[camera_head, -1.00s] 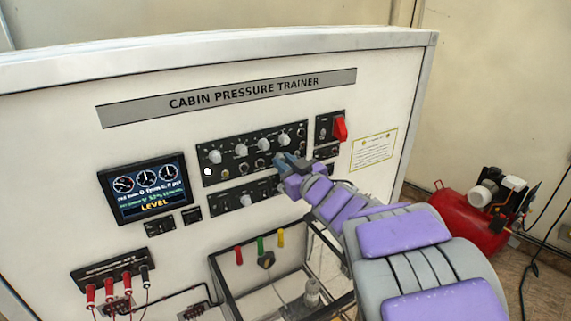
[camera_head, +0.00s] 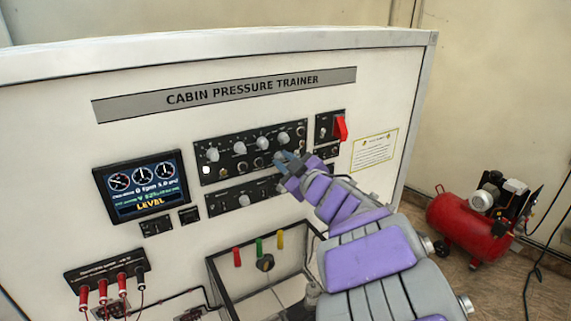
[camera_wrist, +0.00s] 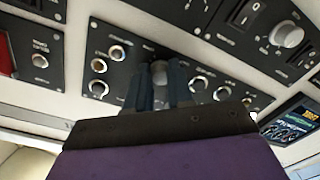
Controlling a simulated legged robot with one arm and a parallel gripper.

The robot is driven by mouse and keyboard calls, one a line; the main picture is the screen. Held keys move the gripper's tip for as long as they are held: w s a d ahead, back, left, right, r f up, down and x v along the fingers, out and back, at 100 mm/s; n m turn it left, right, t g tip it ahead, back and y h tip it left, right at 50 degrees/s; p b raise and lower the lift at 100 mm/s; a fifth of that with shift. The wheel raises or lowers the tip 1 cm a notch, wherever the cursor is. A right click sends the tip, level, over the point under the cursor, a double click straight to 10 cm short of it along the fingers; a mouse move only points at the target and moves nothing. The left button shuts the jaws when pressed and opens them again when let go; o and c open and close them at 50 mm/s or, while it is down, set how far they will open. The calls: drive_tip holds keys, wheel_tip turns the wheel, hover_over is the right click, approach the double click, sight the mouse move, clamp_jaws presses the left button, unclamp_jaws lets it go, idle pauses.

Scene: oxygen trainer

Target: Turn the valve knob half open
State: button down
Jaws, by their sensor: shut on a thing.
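My gripper (camera_head: 286,160) is at the lower right part of the wide upper control panel (camera_head: 225,168) of the trainer. In the wrist view its two dark fingers (camera_wrist: 162,84) are shut around a small round grey knob (camera_wrist: 159,70), one finger on each side. The fingers cover much of this knob in the wrist view. In the head view I cannot make the knob out behind the gripper. Its pointer and turn angle are not readable.
Small round controls (camera_wrist: 118,53) surround the fingers closely. A red switch (camera_head: 340,128) is to the upper right. A display (camera_head: 141,186) sits at left. A lower panel (camera_head: 228,199) and an open-fronted box (camera_head: 216,276) are below. A red compressor (camera_head: 467,220) stands right.

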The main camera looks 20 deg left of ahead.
drive_tip(key=c, duration=1)
unclamp_jaws()
drive_tip(key=p+v, duration=0.3)
drive_tip(key=v, duration=1.4)
drive_tip(key=shift+f, duration=0.1)
